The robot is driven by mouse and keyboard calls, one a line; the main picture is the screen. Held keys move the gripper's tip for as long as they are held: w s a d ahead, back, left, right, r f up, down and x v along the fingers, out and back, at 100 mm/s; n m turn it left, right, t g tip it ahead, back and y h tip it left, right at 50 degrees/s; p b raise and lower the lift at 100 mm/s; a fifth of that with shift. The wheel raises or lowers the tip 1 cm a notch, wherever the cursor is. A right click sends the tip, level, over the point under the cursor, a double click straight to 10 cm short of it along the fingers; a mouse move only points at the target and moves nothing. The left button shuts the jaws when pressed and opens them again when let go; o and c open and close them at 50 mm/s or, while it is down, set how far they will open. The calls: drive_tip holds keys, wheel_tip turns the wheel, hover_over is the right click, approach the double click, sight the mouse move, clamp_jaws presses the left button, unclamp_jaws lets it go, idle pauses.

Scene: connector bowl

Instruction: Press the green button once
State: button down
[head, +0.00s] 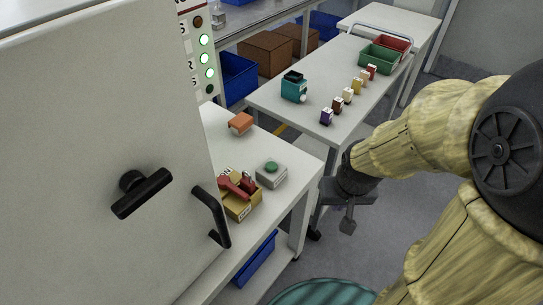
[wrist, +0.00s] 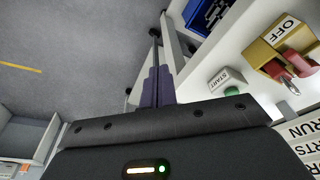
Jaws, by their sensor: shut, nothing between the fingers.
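The green button (head: 271,166) sits on top of a small grey box (head: 271,179) near the right edge of the near white table. My gripper (head: 347,224) is shut and empty. It hangs to the right of the box, apart from it, beyond the table's edge in the head view. The shut fingers (wrist: 154,88) point up the picture in the wrist view, left of the button.
A yellow box with a red switch (head: 239,208) stands just left of the button; its label (wrist: 283,30) reads OFF. An orange block (head: 240,123) lies behind. A large cabinet door with black handles (head: 142,193) fills the left.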

drive_tip(key=w+r+n+t+p, duration=0.2)
drive_tip(key=w+r+n+p, duration=0.25)
drive_tip(key=w+p, duration=0.3)
drive_tip(key=n+y+p, duration=0.8)
drive_tip(key=n+p, duration=0.7)
drive_tip(key=n, duration=0.2)
hover_over(275, 166)
drive_tip(key=shift+g, duration=0.3)
wheel_tip(275, 166, down, 8)
drive_tip(key=b, duration=0.6)
drive_tip(key=shift+f, duration=0.1)
drive_tip(key=shift+s+f+b, duration=0.1)
drive_tip(key=shift+b, duration=0.25)
drive_tip(key=shift+f, duration=0.3)
